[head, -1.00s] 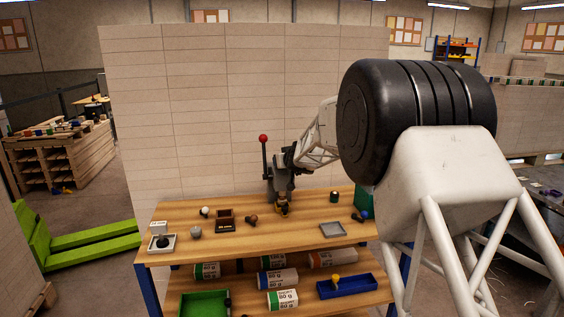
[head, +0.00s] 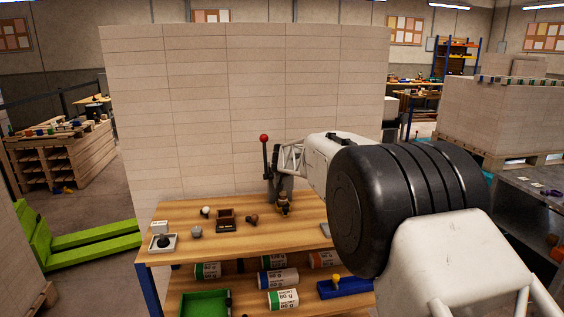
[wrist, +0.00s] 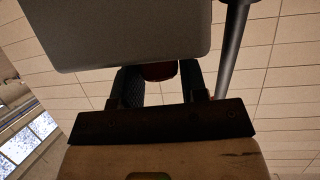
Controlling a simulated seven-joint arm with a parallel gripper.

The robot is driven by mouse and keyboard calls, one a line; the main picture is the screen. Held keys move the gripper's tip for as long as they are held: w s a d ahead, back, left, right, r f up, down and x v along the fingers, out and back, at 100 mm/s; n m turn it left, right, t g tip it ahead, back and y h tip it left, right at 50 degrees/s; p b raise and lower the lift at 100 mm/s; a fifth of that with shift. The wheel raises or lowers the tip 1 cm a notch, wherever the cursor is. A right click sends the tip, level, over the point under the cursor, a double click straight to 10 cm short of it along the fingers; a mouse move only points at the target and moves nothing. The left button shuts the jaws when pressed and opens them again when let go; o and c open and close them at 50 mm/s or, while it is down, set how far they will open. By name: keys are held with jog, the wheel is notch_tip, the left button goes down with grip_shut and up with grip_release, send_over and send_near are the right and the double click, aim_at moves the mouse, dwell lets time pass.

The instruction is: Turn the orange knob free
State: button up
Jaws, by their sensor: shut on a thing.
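A dark reddish, rounded piece, which looks like the knob (wrist: 160,71), shows between my gripper's two dark fingers (wrist: 160,82) in the wrist view. The fingers are closed on its sides. Most of it is hidden under a grey block (wrist: 120,30), and its orange colour is hard to make out in the shade. In the head view the grey device with a red-ball lever (head: 264,139) stands at the back of the wooden bench. My arm reaches to that device, and the gripper and knob there are too small and covered to make out.
The lever rod (wrist: 232,55) rises close to the right of my fingers. A brown box (head: 225,226), a white tray (head: 172,243) and small knobs lie on the bench (head: 180,262). A tall stack of wrapped reams (head: 200,100) stands behind.

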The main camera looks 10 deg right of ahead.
jog(key=shift+a+m+h, duration=0.1)
jog(key=shift+m+h, duration=0.3)
jog(key=shift+h, duration=0.1)
jog(key=shift+w+a+m+g+h, duration=0.1)
jog(key=shift+m+g+h, duration=0.6)
jog(key=shift+m+h, duration=1.05)
jog(key=shift+m+g+h, duration=0.5)
jog(key=shift+m+h, duration=0.25)
jog(key=shift+h, duration=0.1)
jog(key=shift+m+g+h, duration=0.3)
jog(key=shift+m+h, duration=0.2)
jog(key=shift+h, duration=0.1)
jog(key=o, duration=0.9)
jog(key=shift+o, duration=0.2)
